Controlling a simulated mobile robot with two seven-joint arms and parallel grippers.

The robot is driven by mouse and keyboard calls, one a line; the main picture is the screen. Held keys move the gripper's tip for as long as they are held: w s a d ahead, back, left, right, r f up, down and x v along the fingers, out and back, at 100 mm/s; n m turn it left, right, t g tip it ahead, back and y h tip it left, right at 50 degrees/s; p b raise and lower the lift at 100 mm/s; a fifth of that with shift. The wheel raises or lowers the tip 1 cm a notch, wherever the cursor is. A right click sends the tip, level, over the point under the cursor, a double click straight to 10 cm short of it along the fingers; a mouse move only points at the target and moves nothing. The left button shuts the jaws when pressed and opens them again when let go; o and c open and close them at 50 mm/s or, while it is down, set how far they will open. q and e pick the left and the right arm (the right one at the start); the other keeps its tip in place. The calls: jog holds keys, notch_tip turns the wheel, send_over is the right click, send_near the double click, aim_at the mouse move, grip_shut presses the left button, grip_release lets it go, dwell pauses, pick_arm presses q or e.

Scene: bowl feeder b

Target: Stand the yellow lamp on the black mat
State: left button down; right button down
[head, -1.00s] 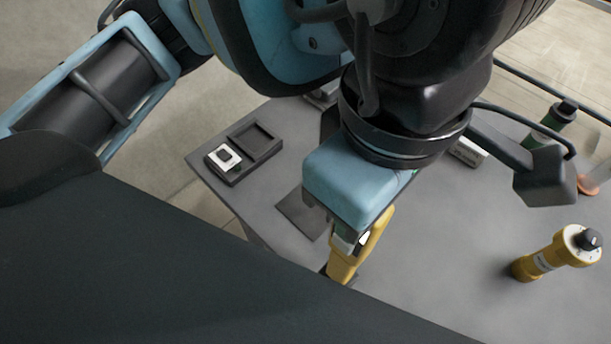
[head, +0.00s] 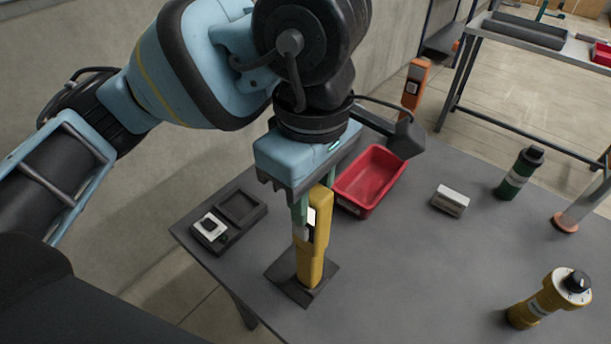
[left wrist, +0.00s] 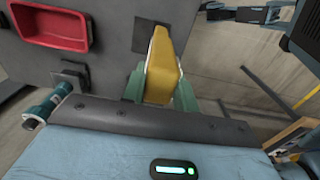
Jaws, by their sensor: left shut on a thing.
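The yellow lamp (head: 314,245) is a tall, roughly upright yellow body with a pale panel on its upper side. My left gripper (head: 307,215) is shut on its upper part. In the left wrist view the lamp (left wrist: 163,65) sits between the green fingers (left wrist: 158,92). The black mat (head: 283,287) is a dark square near the table's near left edge. The lamp's lower end appears over the mat, covering its middle; I cannot tell whether it touches. My right gripper is not in view.
A two-compartment black tray (head: 243,236) lies left of the mat. A red bin (head: 352,210) stands behind the lamp. The table's middle right is clear.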

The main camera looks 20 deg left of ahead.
pick_arm(q)
jog(key=w+a+f, duration=0.1)
jog(key=w+f, duration=0.1)
jog(key=w+a+f, duration=0.1)
jog(key=f, duration=0.1)
jog(key=shift+w+a, duration=0.3)
jog(key=shift+w, duration=0.05)
dwell(0.4)
jog(key=shift+f, duration=0.2)
jog(key=c, duration=1.1)
grip_release()
jog(key=shift+r, duration=0.1)
